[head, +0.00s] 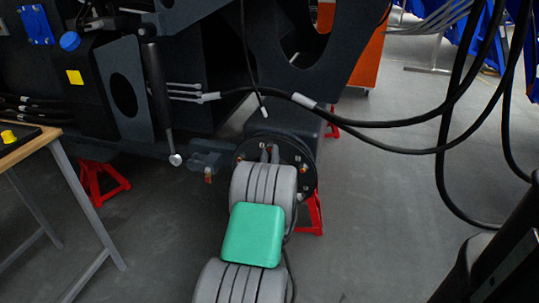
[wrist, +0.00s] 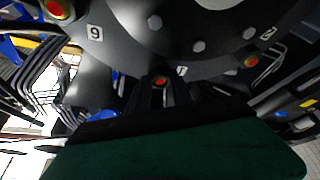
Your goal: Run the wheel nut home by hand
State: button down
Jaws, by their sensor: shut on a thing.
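The round dark wheel hub (head: 309,153) is at the middle of the head view, largely covered by my arm. In the wrist view the hub face (wrist: 125,35) fills the top, with number plates, grey bolt heads and red-centred ends near its rim. My gripper (wrist: 160,86) is at the hub's lower rim beside a number plate (wrist: 181,71). Its dark jaws are shut on the wheel nut (wrist: 160,81), whose red centre shows between them. The jaws hide most of the nut, so its seating cannot be told.
Black hoses (head: 390,124) hang across the right of the hub. A strut (head: 157,95) hangs left of it. Red stands (head: 103,183) are under the chassis. A wooden-topped table (head: 28,145) is at the left. The floor at right is partly clear.

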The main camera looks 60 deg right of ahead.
jog(key=shift+a+f, duration=0.1)
jog(key=shift+a, duration=0.05)
dwell(0.3)
jog(key=c, duration=1.1)
grip_release()
jog(key=shift+c, duration=0.9)
